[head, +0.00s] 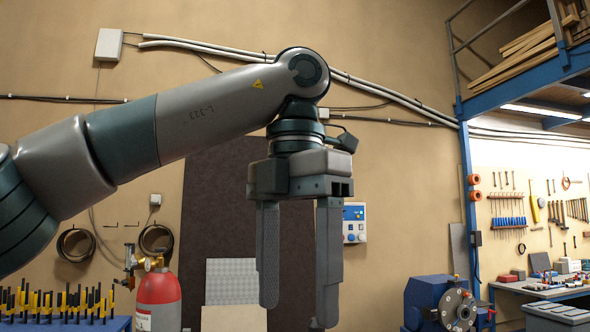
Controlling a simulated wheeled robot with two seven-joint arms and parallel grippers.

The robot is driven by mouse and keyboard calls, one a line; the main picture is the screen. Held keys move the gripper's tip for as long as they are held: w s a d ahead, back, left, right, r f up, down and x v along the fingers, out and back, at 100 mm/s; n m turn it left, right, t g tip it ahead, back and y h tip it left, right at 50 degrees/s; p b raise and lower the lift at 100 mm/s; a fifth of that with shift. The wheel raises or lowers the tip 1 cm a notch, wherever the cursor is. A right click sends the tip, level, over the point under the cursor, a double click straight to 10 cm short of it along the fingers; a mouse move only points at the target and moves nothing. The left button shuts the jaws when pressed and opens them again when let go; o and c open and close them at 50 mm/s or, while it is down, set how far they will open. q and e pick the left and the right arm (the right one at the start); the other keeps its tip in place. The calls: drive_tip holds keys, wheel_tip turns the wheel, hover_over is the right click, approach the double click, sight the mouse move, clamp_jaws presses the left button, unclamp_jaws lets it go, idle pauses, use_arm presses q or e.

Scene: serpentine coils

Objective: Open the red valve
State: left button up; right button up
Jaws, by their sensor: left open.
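My left gripper (298,307) hangs in the middle of the head view with its two fingers pointing down. The fingers are apart, with nothing between them. A red gas cylinder (158,300) with brass fittings (156,264) at its top stands at lower left, to the left of the gripper and apart from it in the picture. The lower part of the cylinder is cut off by the frame. I cannot make out a distinct red valve handle. My right gripper does not show.
A blue rack of clamps (62,303) stands left of the cylinder. A blue machine with a round metal face (458,308) is at lower right. A control box (354,223) hangs on the wall behind the gripper. A workbench (545,291) and blue post (467,200) are farther right.

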use_arm(q)
wheel_tip(320, 180, up, 13)
drive_tip(key=p, duration=0.5)
drive_tip(key=shift+f, duration=0.2)
idle(0.3)
